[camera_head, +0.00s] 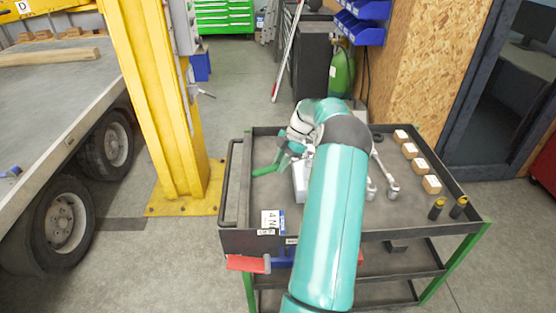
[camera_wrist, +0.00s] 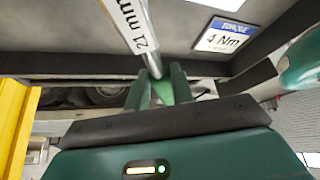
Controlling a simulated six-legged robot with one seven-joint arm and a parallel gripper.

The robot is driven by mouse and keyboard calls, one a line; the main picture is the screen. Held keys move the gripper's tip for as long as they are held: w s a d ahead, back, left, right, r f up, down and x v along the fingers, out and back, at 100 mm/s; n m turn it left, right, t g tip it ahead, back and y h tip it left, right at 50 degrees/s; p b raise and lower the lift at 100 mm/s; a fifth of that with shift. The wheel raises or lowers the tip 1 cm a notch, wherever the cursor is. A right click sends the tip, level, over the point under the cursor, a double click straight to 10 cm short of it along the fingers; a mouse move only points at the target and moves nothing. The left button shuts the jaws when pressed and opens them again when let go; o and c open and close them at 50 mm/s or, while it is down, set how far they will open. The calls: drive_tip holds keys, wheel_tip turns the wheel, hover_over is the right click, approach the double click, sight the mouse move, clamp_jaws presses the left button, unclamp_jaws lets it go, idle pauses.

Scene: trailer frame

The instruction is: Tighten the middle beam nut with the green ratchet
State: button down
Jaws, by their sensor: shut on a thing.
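My gripper (camera_head: 284,160) is over the left part of the cart's top tray. The green handle of the ratchet (camera_head: 265,171) sticks out to the left of it. In the wrist view, my gripper's two fingers (camera_wrist: 160,88) are closed around a green piece of the ratchet (camera_wrist: 164,93). A grey bar marked "21 mm" (camera_wrist: 133,22) runs up from between the fingers. My arm hides part of the tool and tray in the head view. I cannot make out the beam nuts in either view.
The cart (camera_head: 410,228) holds wooden blocks (camera_head: 409,150), two dark cylinders (camera_head: 437,208) and other metal tools (camera_head: 391,188). A "4 Nm" torque label (camera_wrist: 228,38) is on the tray. A yellow post (camera_head: 165,110) and the trailer (camera_head: 55,80) stand left, with free floor between post and cart.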

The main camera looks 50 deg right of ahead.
drive_tip(key=shift+s+a+n, duration=0.25)
drive_tip(key=shift+s+n, duration=0.25)
drive_tip(key=shift+n, duration=0.1)
drive_tip(key=shift+w, duration=0.1)
drive_tip(key=shift+w+d+r+m, duration=0.1)
drive_tip(key=shift+w+d+m, duration=0.3)
drive_tip(key=shift+w+m, duration=0.5)
drive_tip(key=shift+s, duration=0.1)
